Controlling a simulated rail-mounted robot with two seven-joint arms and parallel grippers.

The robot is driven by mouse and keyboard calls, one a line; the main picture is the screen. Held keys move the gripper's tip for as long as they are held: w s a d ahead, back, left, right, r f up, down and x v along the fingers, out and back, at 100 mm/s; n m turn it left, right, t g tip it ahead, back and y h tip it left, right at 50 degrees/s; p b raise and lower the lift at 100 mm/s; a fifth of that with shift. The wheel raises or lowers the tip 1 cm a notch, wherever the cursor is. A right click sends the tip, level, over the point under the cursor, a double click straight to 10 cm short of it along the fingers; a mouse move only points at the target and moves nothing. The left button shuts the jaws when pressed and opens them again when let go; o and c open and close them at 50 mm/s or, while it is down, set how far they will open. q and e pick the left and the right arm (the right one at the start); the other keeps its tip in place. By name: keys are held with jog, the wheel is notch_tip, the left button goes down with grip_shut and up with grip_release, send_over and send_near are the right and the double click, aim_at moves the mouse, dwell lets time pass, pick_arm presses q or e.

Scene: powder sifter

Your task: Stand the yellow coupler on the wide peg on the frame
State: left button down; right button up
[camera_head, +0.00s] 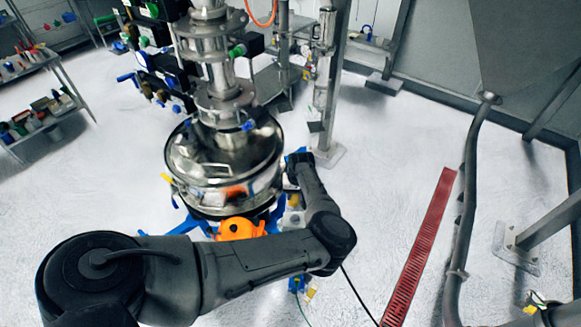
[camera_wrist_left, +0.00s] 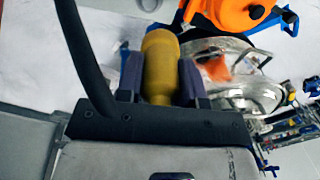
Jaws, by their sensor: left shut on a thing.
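The yellow coupler (camera_wrist_left: 160,68) is in the left wrist view, a rounded cylinder with a broader upper part. My left gripper (camera_wrist_left: 160,88) is shut on it, with one dark finger on each side. In the head view my left arm reaches to the right of the steel sifter, and the coupler cannot be made out clearly there. Parts of a blue frame (camera_head: 194,226) show below the sifter. I cannot make out the wide peg in either view. My right gripper is not in view.
The steel sifter vessel (camera_head: 215,190) stands close to my left wrist, with an orange part (camera_head: 240,229) under it. A red floor grate (camera_head: 420,245) and a grey pipe (camera_head: 468,200) lie to the right. Shelves (camera_head: 45,105) stand at the far left. Much of the pale floor is clear.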

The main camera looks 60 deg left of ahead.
pick_arm(q)
jog(key=shift+s+d+f+n, duration=0.15)
jog(key=shift+d+f+n, duration=0.3)
jog(key=shift+n, duration=0.15)
jog(key=shift+d+f+n+t+h, duration=0.1)
jog(key=shift+d+n+t+h, duration=0.15)
jog(key=shift+n+t, duration=0.25)
notch_tip(320, 180, down, 6)
jog(key=b, duration=0.6)
jog(key=shift+f+b, duration=0.1)
jog(key=shift+b, duration=0.2)
jog(key=shift+f, duration=0.35)
jog(key=shift+a, duration=0.1)
jog(key=shift+p, duration=0.45)
jog(key=shift+p, duration=0.3)
jog(key=shift+f+b, duration=0.5)
jog(key=shift+f, duration=0.3)
dwell(0.4)
